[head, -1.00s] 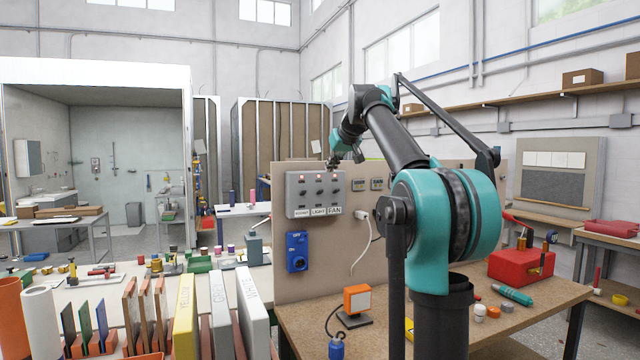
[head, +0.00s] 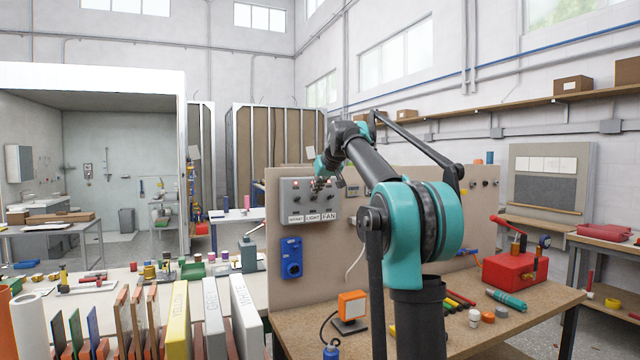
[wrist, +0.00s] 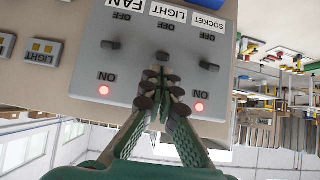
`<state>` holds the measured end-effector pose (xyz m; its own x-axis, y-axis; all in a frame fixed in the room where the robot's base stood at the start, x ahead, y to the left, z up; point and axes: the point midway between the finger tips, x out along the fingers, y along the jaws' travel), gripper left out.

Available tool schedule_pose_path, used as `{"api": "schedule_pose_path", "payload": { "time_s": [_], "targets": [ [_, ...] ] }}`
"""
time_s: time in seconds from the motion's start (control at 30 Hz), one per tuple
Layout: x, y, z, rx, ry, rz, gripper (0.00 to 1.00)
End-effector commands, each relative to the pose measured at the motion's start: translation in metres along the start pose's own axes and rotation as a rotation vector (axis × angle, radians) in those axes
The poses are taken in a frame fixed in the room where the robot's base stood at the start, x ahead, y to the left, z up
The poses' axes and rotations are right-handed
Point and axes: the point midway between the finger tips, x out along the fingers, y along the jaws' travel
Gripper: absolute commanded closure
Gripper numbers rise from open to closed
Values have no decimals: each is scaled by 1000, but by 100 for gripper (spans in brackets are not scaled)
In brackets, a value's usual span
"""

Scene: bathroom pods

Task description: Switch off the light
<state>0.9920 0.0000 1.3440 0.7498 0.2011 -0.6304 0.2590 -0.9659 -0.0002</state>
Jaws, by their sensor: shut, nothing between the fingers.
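A grey switch panel (head: 298,190) is mounted on a beige board. The wrist view shows it upside down, with columns labelled FAN, LIGHT and SOCKET. The LIGHT label (wrist: 168,12) heads the middle column. The LIGHT switch knob (wrist: 162,55) is dark and sits just beyond my fingertips. The FAN knob (wrist: 111,45) is to its left and the SOCKET knob (wrist: 208,67) to its right. Red lamps glow in the FAN and SOCKET columns by ON. My gripper (wrist: 158,78) is shut and empty in front of the LIGHT column, hiding its ON end and lamp. Contact with the knob is unclear.
A second small panel labelled LIGHT (wrist: 42,50) is left of the switch panel in the wrist view. A blue socket box (head: 291,258) is below the panel. Coloured boards stand in the left foreground.

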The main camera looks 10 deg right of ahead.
Motion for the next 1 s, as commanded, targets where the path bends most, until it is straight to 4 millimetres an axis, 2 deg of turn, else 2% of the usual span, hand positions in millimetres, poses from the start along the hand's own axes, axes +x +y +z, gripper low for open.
{"api": "schedule_pose_path", "payload": {
  "time_s": [0.2, 1.0],
  "targets": [
    [6, 0, 0, 0, 0, 0, 100],
    [5, 0, 6, 0, 85, 0, 100]
  ]
}}
